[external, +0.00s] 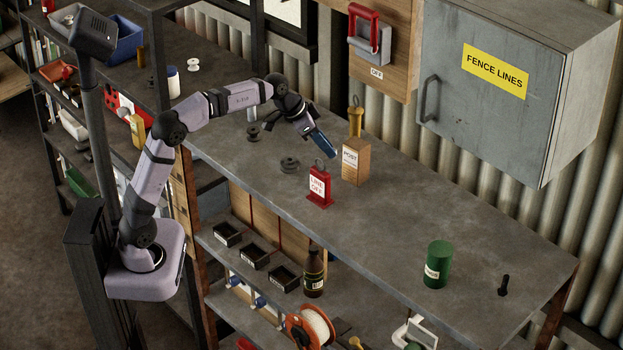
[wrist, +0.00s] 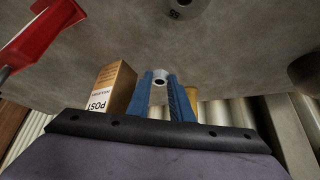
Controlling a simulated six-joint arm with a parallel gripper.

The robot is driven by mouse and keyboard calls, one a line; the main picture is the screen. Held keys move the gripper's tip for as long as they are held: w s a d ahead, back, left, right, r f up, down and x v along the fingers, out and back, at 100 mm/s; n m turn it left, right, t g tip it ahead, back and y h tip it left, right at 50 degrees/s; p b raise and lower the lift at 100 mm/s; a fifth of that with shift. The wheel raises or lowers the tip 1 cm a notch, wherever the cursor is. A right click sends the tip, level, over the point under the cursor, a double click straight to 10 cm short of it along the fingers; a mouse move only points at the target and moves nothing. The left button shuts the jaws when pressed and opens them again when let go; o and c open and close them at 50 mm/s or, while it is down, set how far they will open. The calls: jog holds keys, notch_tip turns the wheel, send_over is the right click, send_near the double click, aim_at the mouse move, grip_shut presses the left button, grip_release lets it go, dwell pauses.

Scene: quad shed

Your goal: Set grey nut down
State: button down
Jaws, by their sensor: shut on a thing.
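My gripper (wrist: 160,84) has blue fingers and is closed on the grey nut (wrist: 160,74), a small light grey piece with a dark hole, held at the fingertips in the wrist view. In the external view my gripper (external: 331,152) is over the grey workbench (external: 400,210), just left of the wooden POST box (external: 356,162) and behind the red LINE OFF tag (external: 319,187). The nut cannot be made out there. How high it is above the bench is hard to tell.
The POST box (wrist: 112,88) and red tag (wrist: 38,32) stand left in the wrist view. Dark spools (external: 289,165) lie on the bench left of my gripper. A green can (external: 437,264) and a black bolt (external: 504,285) stand farther right. The bench between is clear.

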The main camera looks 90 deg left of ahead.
jog(key=shift+f, duration=1.4)
jog(key=shift+f, duration=0.15)
jog(key=c, duration=1.6)
grip_release()
jog(key=shift+s+r, duration=0.2)
jog(key=shift+r, duration=0.4)
jog(key=b+v, duration=0.2)
jog(key=v, duration=0.9)
jog(key=shift+d, duration=0.1)
